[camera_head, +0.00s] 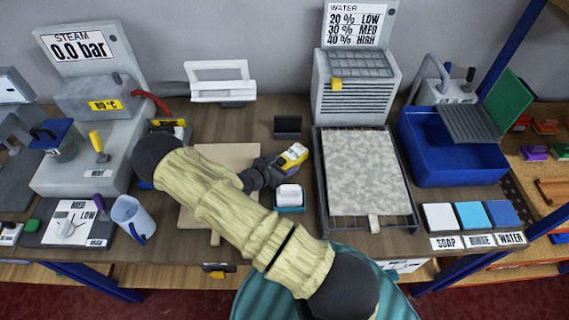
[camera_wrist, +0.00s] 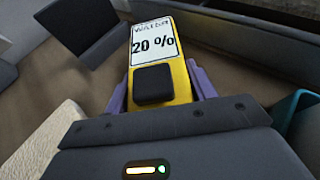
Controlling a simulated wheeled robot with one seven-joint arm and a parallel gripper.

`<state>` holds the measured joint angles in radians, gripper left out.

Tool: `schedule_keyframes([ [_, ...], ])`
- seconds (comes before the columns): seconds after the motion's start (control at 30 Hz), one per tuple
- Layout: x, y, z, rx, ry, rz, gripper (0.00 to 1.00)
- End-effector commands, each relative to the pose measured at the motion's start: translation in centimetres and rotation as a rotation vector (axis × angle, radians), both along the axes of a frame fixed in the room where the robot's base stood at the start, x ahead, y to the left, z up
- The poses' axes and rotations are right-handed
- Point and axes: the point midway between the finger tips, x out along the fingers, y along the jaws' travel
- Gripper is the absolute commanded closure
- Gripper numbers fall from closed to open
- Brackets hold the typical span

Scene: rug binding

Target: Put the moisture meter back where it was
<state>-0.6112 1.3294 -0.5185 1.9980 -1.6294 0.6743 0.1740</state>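The yellow moisture meter (camera_head: 294,156) is at the end of my arm, above the middle of the bench. In the wrist view the meter (camera_wrist: 181,84) has a white display reading "20 %" and a black button. My gripper (camera_head: 277,165) is shut on it, with the purple fingers of my gripper (camera_wrist: 160,88) along both its sides. A small dark stand (camera_head: 287,126) is on the bench just behind the meter; it also shows at upper left in the wrist view (camera_wrist: 88,28). I cannot tell whether the meter touches the bench.
A white block in a teal tray (camera_head: 289,207) is close in front of the meter. A rack with a grey speckled rug piece (camera_head: 362,170) is to the right, and a beige board (camera_head: 232,155) lies under my arm. A blue basin (camera_head: 455,165) stands farther right.

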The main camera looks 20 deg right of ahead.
Motion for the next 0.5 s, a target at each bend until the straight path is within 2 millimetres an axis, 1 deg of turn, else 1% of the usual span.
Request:
schedule_keyframes([
  [0.03, 0.01, 0.03, 0.02, 0.0, 0.0, 0.0, 0.34],
  [0.07, 0.01, 0.03, 0.02, 0.0, 0.0, 0.001, 0.28],
  [0.1, 0.01, 0.04, 0.02, 0.0, 0.0, 0.001, 0.26],
  [0.37, 0.01, 0.06, 0.1, 0.0, 0.0, 0.001, 0.26],
  [0.5, 0.02, 0.05, 0.84, 0.0, 0.0, 0.001, 0.26],
])
